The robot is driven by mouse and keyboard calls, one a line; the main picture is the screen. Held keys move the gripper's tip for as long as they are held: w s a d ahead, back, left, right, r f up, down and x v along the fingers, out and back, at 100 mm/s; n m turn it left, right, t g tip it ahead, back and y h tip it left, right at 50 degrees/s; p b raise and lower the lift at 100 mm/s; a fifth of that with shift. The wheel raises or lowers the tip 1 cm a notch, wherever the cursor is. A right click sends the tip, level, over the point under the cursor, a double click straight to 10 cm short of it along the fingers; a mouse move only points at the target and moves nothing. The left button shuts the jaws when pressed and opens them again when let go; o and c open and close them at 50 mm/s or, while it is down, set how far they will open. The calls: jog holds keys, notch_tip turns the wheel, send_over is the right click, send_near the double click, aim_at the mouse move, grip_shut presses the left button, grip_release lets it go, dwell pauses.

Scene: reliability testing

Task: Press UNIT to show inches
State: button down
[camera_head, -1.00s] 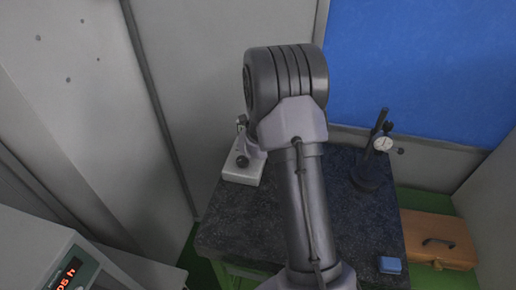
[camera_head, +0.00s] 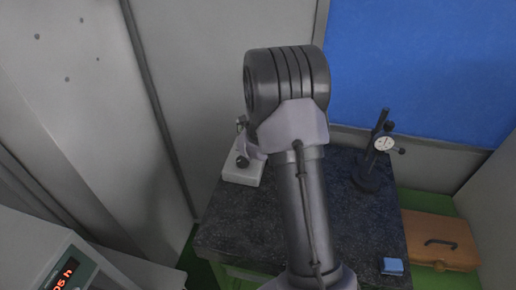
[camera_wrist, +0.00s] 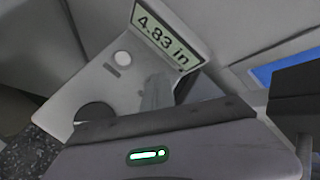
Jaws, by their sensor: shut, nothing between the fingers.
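A white instrument (camera_wrist: 88,95) with a tilted screen fills the left of the wrist view. Its screen (camera_wrist: 160,34) reads "4.83 in". A round pale button (camera_wrist: 122,58) sits on its face, and I cannot read any label by it. My gripper (camera_wrist: 157,93) is shut and empty; its grey tip shows in front of the instrument's face below the screen. I cannot tell whether it touches the face. In the head view a white instrument (camera_head: 240,172) stands at the back left of the dark stone table, partly hidden by my arm.
The dark stone table (camera_head: 230,225) also holds a dial gauge on a stand (camera_head: 368,170) at the right and a small blue block (camera_head: 392,266) at the front right. A wooden case (camera_head: 438,240) lies beyond its right edge. A device with red digits (camera_head: 62,275) is at lower left.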

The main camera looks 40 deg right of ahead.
jog(key=shift+r, duration=0.8)
jog(key=shift+r+p, duration=1.6)
jog(key=shift+r, duration=0.95)
